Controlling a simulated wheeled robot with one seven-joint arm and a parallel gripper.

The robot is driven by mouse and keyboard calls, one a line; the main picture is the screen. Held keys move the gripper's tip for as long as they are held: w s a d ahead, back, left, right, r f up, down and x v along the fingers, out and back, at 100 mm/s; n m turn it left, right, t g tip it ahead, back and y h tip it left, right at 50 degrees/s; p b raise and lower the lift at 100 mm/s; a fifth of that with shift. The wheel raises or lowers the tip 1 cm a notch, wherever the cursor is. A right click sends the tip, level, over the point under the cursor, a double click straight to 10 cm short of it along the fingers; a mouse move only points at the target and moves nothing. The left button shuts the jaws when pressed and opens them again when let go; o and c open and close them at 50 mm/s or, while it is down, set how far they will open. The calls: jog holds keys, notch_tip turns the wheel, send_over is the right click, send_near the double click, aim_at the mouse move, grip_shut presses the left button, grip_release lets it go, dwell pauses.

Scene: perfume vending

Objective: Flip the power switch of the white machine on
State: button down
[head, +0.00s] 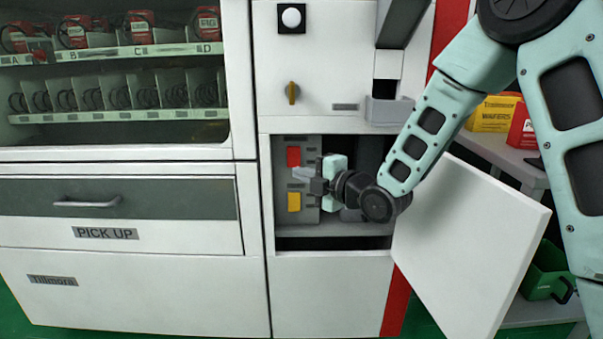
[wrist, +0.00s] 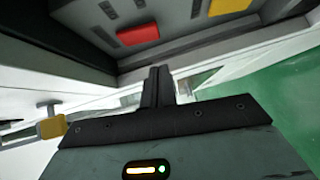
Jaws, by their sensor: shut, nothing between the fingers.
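The white machine (head: 325,300) has a lower compartment standing open. Inside on the left is a grey panel (head: 283,180) with a red switch (head: 293,156) above a yellow switch (head: 294,202). Both also show in the wrist view, the red one (wrist: 138,36) near the top middle and the yellow one (wrist: 229,6) at the top right. Which is the power switch, and its position, I cannot tell. My gripper (head: 301,174) is shut and empty at the compartment, between the two switches in the picture. Its closed fingers (wrist: 158,82) point toward the panel; contact is not clear.
The white compartment door (head: 470,240) is swung open to the right, below my arm. A yellow knob (head: 292,92) and a small grey tray (head: 388,110) are above the opening. A shelf with boxes (head: 493,113) stands behind at right.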

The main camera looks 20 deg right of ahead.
aim_at(290, 166)
jog(key=shift+w+d+f+b, duration=0.15)
jog(key=shift+w+d+b, duration=0.1)
jog(key=shift+w, duration=0.85)
jog(key=shift+w+d+f+b, duration=0.1)
jog(key=shift+w+d+b, duration=0.1)
jog(key=shift+w, duration=0.9)
jog(key=shift+f, duration=0.15)
